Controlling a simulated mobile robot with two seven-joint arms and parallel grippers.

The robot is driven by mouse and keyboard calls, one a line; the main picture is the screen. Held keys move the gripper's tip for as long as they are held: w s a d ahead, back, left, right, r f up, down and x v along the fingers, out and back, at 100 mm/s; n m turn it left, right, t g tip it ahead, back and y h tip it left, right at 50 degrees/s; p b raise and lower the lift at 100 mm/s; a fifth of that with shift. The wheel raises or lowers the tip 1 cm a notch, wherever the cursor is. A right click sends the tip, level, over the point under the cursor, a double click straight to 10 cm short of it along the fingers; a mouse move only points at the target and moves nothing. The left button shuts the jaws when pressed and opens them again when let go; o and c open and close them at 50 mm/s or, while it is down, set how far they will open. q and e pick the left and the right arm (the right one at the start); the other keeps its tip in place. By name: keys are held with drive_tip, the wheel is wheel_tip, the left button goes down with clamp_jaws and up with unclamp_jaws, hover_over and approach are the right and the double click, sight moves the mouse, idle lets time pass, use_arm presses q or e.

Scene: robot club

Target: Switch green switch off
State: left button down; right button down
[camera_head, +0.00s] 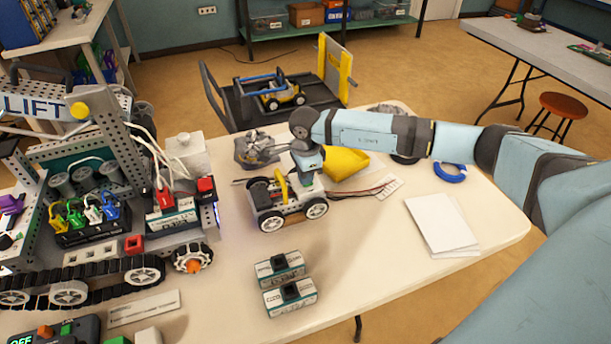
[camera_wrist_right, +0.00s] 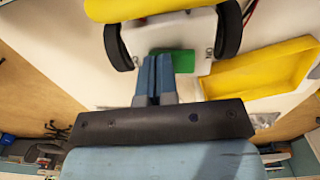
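A small white wheeled car (camera_head: 268,201) with black tyres and a yellow bar stands on the table. My right gripper (camera_head: 307,180) is at its right end, pointing down. In the right wrist view its two blue fingers (camera_wrist_right: 156,62) lie side by side, shut with nothing seen between them. A green piece (camera_wrist_right: 182,62), which looks like the green switch, is on the car's white body between two black wheels. It is just beside the fingertips and partly hidden by them; I cannot tell whether they touch or how it is set. My left gripper is not in view.
A yellow tray (camera_head: 345,163) lies behind the gripper. Two small boxes (camera_head: 289,297) stand in front of the car. A large tracked machine (camera_head: 90,235) fills the left side. White paper (camera_head: 440,225) and a blue ring (camera_head: 450,174) lie at right. The table's front right is clear.

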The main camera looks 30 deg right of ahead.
drive_tip(key=shift+f, duration=0.35)
